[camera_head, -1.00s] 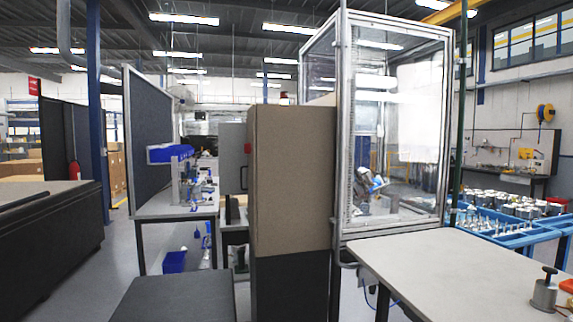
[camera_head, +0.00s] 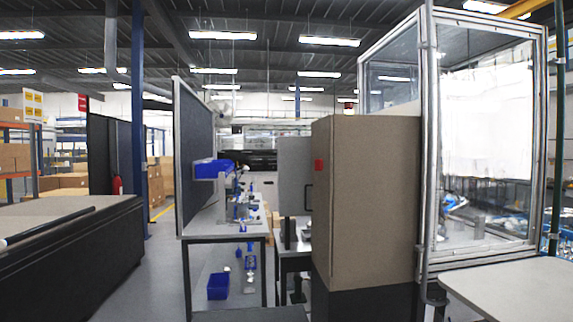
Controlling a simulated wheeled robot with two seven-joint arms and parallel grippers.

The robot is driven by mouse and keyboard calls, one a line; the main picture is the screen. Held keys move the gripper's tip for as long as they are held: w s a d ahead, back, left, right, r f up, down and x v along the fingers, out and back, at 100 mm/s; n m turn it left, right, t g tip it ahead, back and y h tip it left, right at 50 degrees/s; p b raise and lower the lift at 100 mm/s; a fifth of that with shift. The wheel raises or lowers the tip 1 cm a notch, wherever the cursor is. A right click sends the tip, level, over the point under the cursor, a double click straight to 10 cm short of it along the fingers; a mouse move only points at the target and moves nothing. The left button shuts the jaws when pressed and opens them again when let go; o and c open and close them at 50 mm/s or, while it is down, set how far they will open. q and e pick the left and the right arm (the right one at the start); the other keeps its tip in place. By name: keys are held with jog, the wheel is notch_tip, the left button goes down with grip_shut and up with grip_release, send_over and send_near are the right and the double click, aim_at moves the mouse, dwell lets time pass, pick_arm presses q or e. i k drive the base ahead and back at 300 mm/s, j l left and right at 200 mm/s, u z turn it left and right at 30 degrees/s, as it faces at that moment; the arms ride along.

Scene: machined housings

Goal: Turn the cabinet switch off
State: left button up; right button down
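A tall beige cabinet (camera_head: 368,205) stands right of the middle on a dark base. A small red part (camera_head: 319,166) shows at its left edge; I cannot tell whether it is the switch or what position it is in. A grey panel (camera_head: 294,175) with a dark handle shows just left of the cabinet, partly hidden behind it. Neither of my grippers is in view.
A glass-walled enclosure (camera_head: 487,130) stands against the cabinet's right side. A pale table (camera_head: 520,288) is at lower right. A workbench (camera_head: 200,225) with blue bins is left of the cabinet. A long dark counter (camera_head: 75,250) is far left, with open floor (camera_head: 160,270) between.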

aim_at(319, 164)
jog(key=j+u, duration=0.25)
jog(key=j, duration=0.2)
jog(key=i+j+u, duration=0.2)
jog(key=j, duration=0.25)
jog(key=i+j+u, duration=0.1)
jog(key=j+u, duration=0.15)
jog(key=j, duration=0.2)
jog(key=i+j+u, duration=0.15)
jog(key=i+j, duration=0.2)
jog(key=i+j+u, duration=0.15)
jog(key=i+j, duration=0.15)
jog(key=i, duration=0.3)
jog(key=i+j+u, duration=0.15)
jog(key=i, duration=0.35)
jog(key=i+z, duration=0.25)
jog(key=i, duration=0.3)
jog(key=i+z, duration=0.25)
jog(key=i, duration=0.3)
jog(key=i+j+z, duration=0.25)
jog(key=i, duration=0.25)
jog(key=i+l+z, duration=0.1)
jog(key=i+z, duration=0.25)
jog(key=i+j+z, duration=0.1)
jog(key=i+z, duration=0.25)
jog(key=i, duration=0.25)
jog(key=i+j+z, duration=0.15)
jog(key=i+z, duration=0.2)
jog(key=i, duration=0.1)
